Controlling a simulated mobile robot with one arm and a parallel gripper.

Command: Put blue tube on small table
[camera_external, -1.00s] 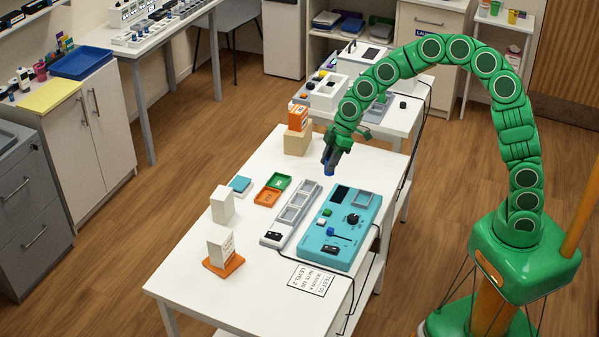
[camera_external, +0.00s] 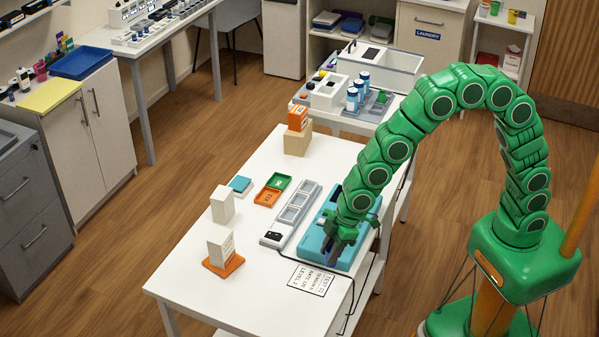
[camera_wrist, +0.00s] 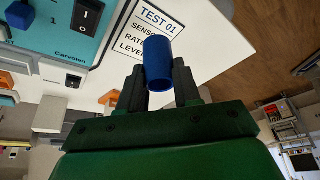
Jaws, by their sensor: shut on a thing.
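A blue tube (camera_wrist: 158,62) stands out between the fingers of my gripper (camera_wrist: 160,95) in the wrist view. My gripper is shut on it. In the external view my gripper (camera_external: 340,245) is low over the front part of a teal device (camera_external: 343,262), pointing down; the tube cannot be made out clearly there. In the wrist view the tube overlaps a printed "TEST 01" sheet (camera_wrist: 185,18). Which table is the small one is not certain; a narrow white stand (camera_external: 493,45) with cups on it is at the back right.
The white table (camera_external: 190,270) has clear room at its front left. A grey tray strip (camera_external: 291,215), an orange tray (camera_external: 267,197) and white boxes (camera_external: 222,205) stand on it. Behind is another table with blue-and-white bottles (camera_external: 352,99) and bins. A black cable hangs at the right edge.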

